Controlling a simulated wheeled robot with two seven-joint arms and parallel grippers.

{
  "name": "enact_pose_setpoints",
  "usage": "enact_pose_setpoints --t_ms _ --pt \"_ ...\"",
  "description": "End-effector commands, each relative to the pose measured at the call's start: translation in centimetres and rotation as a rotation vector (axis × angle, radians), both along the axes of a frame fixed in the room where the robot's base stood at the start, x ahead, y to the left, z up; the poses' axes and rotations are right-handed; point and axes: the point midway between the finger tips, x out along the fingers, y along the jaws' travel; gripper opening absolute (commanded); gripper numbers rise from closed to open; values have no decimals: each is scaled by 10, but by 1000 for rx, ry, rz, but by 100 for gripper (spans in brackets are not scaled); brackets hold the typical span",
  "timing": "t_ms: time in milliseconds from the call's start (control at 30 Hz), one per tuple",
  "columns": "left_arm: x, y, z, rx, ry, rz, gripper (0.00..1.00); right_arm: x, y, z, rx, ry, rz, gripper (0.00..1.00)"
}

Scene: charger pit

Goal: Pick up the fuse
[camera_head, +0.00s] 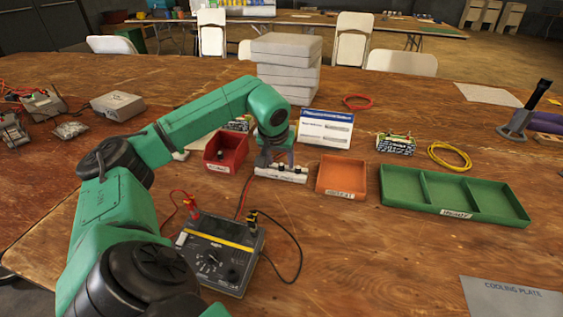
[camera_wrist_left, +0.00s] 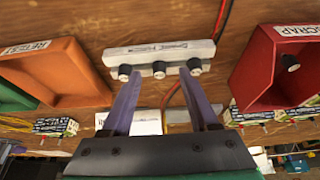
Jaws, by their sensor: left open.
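A pale fuse block (camera_head: 281,174) lies on the wooden table in front of my left gripper. In the left wrist view the block (camera_wrist_left: 150,53) carries three short black fuses with light tops: a left one (camera_wrist_left: 125,70), a middle one (camera_wrist_left: 159,69) and a right one (camera_wrist_left: 194,66). My left gripper (camera_head: 276,158) points down at the block. Its two purple fingers (camera_wrist_left: 159,76) are open and empty, with the tips either side of the middle fuse. I cannot tell whether they touch it. My right gripper is not in view.
A red scrap bin (camera_head: 240,147) holding a dark fuse stands left of the block. An orange retest tray (camera_head: 341,191) and a green divided tray (camera_head: 407,197) stand to the right. A meter (camera_head: 212,262) with red and black leads lies nearer me.

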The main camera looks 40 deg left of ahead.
Motion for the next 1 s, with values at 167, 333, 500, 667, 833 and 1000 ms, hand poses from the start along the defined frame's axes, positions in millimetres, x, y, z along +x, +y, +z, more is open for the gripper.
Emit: enact_pose_setpoints --t_ms 167,333,500,667,833,1000 --pt "6 3 -16 -1 0 0 61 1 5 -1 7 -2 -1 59" --pt "6 3 -15 -1 0 0 49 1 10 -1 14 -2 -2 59" --pt "6 3 -15 -1 0 0 0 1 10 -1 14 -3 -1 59" --pt "6 3 -15 -1 0 0 0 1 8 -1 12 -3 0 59" --pt "6 3 -11 -1 -2 -1 0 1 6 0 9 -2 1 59" --pt "7 2 11 -3 -6 0 0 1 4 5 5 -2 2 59"
